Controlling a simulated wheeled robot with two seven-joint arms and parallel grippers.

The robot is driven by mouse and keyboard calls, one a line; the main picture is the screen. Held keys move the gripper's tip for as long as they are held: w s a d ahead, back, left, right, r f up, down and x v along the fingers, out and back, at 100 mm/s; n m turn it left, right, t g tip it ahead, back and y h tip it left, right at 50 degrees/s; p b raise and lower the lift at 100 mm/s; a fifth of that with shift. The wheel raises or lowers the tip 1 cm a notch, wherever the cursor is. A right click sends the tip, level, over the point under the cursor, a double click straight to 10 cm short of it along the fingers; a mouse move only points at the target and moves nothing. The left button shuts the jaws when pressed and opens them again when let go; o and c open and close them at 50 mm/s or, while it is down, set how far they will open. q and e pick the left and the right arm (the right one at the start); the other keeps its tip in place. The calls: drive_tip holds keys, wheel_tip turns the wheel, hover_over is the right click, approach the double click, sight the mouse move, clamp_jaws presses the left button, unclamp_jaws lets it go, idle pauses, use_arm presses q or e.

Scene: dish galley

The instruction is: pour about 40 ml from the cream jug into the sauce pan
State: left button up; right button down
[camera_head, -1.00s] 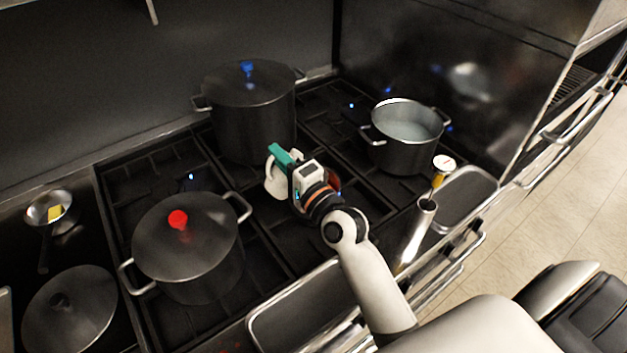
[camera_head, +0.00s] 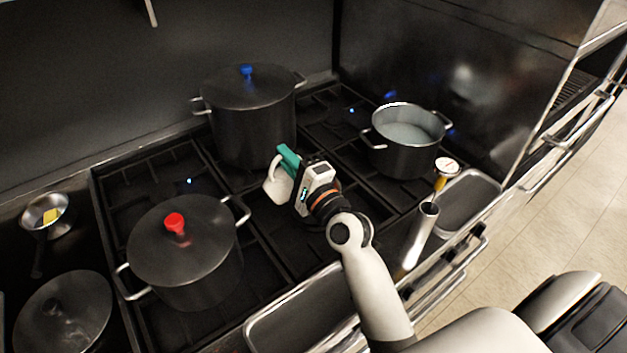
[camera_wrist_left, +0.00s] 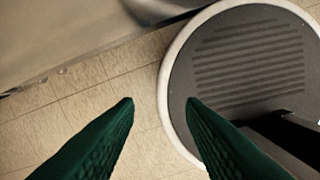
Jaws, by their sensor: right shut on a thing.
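The white cream jug (camera_head: 275,186) is in the head view, held above the middle of the stove. My right gripper (camera_head: 287,160), with teal fingers, is shut on it and hides part of it. The jug looks somewhat tilted; its contents cannot be seen. The open, two-handled sauce pan (camera_head: 386,150) stands on the right side of the stove with pale liquid inside. The jug is to its left, clearly apart from it. My left gripper (camera_wrist_left: 160,103) shows in the left wrist view, its dark green fingers apart and empty above the floor.
A tall lidded pot with a blue knob (camera_head: 246,120) stands behind the jug. A lidded pot with a red knob (camera_head: 180,245) stands front left. A small pan (camera_head: 45,212) is far left.

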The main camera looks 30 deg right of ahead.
drive_tip(key=shift+d+r+m, duration=0.4)
drive_tip(key=shift+d+m, duration=0.1)
drive_tip(key=shift+m, duration=0.2)
drive_tip(key=shift+d, duration=0.1)
drive_tip(key=shift+w+d+r+m+h+p, duration=0.15)
drive_tip(key=shift+d+m+h+p, duration=0.15)
drive_tip(key=shift+m, duration=0.2)
drive_tip(key=shift+s+d+r+m+h+p, duration=0.15)
drive_tip(key=shift+d+m+h+p, duration=0.15)
drive_tip(key=shift+m, duration=0.2)
idle(1.5)
drive_tip(key=shift+w, duration=0.1)
drive_tip(key=shift+a+f+n+y+b, duration=0.5)
drive_tip(key=shift+a+f+n+b, duration=0.2)
drive_tip(key=shift+b, duration=0.3)
drive_tip(key=a+n, duration=0.1)
drive_tip(key=n+p, duration=0.1)
drive_tip(key=n, duration=0.1)
drive_tip(key=shift+a+r+y, duration=0.15)
drive_tip(key=shift+a+y, duration=0.15)
drive_tip(key=shift+a, duration=0.1)
drive_tip(key=shift+d, duration=0.1)
